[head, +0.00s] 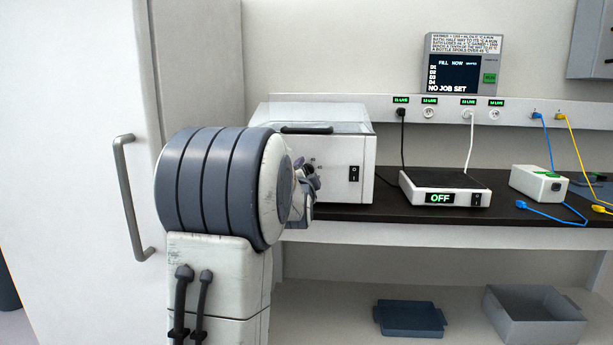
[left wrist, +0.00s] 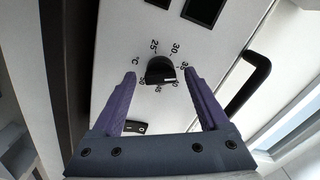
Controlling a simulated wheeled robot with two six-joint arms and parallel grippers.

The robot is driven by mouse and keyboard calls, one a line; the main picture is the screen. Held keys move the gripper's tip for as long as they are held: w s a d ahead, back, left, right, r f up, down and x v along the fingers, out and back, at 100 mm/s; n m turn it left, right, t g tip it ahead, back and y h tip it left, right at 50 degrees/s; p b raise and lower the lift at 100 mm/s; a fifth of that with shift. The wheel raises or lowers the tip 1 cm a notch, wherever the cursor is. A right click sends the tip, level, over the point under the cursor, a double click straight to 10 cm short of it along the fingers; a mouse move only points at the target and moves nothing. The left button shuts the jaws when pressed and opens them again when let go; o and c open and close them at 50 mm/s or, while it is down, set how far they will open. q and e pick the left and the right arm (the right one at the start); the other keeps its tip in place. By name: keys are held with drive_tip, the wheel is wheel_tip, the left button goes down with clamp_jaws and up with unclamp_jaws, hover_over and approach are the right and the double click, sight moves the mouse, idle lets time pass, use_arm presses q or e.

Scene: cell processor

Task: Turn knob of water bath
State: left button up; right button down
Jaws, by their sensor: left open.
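The water bath (head: 345,150) is a white box with a dark lid handle, standing on the dark bench. In the left wrist view its front panel fills the middle, with a black round knob (left wrist: 160,70) ringed by printed temperature numbers. My left gripper (left wrist: 160,88) is open, its two purple fingers on either side of the knob with gaps showing; I cannot tell whether the tips touch the panel. My right gripper is not in view.
A black rocker switch (head: 354,173) is on the bath front. A hotplate (head: 440,198) reading OFF and a small white-green box (head: 538,184) with cables stand to the right. A wall display (head: 460,75) reads NO JOB SET. A cabinet handle (head: 130,195) is at left.

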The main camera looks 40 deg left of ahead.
use_arm(q)
drive_tip(key=shift+s, duration=0.1)
drive_tip(key=v, duration=1)
drive_tip(key=shift+d, duration=0.2)
drive_tip(key=shift+f, duration=0.1)
